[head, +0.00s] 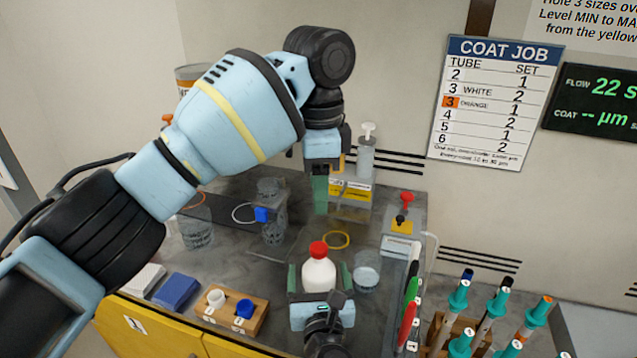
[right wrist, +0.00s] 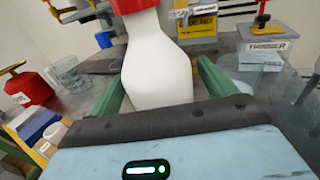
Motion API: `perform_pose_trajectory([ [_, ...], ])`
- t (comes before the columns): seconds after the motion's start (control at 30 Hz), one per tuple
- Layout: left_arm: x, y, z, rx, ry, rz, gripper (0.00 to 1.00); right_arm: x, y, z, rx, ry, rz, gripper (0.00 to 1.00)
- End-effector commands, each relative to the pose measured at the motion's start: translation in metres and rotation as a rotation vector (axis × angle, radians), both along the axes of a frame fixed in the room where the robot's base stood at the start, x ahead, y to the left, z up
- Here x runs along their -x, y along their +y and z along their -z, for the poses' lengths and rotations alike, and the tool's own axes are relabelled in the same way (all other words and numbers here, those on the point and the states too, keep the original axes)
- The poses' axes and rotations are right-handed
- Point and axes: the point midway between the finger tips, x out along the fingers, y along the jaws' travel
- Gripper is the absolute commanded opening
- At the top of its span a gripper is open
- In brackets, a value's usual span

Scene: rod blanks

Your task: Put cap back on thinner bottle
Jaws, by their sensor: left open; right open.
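The white bottle (head: 319,276) stands upright on the grey bench with a red cap (head: 318,249) on its neck. I cannot tell how tightly the cap sits. My right gripper (head: 318,273) is open, with one green finger on each side of the bottle's body. The right wrist view shows the bottle (right wrist: 156,65) between the fingers, with the red cap (right wrist: 132,5) cut off by the top edge. My left gripper (head: 320,193) is open and empty, pointing down behind and above the cap, apart from it. Its fingers are seen nearly edge-on.
A clear beaker (head: 367,271) stands close right of the bottle. A yellow ring (head: 336,240) lies behind it. A box with a red knob (head: 401,242) stands further right; in the right wrist view its label reads THINNER. A wooden block with cups (head: 232,311) is at front left.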

Motion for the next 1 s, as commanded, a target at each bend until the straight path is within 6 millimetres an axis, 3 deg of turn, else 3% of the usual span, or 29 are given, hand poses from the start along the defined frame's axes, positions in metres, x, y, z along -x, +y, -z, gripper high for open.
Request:
perform_pose_trajectory([
  [0.17,0.000,0.000,0.000,0.000,0.000,0.000,0.53,0.011,-0.001,0.001,0.000,0.001,-0.001,0.83],
  [0.6,-0.001,0.000,0.007,0.000,0.007,0.000,0.53,0.071,-0.005,0.001,-0.002,0.002,-0.001,0.83],
  [1.0,-0.001,0.000,0.007,0.000,0.007,0.000,0.53,0.078,-0.006,0.000,0.001,-0.001,0.000,0.83],
])
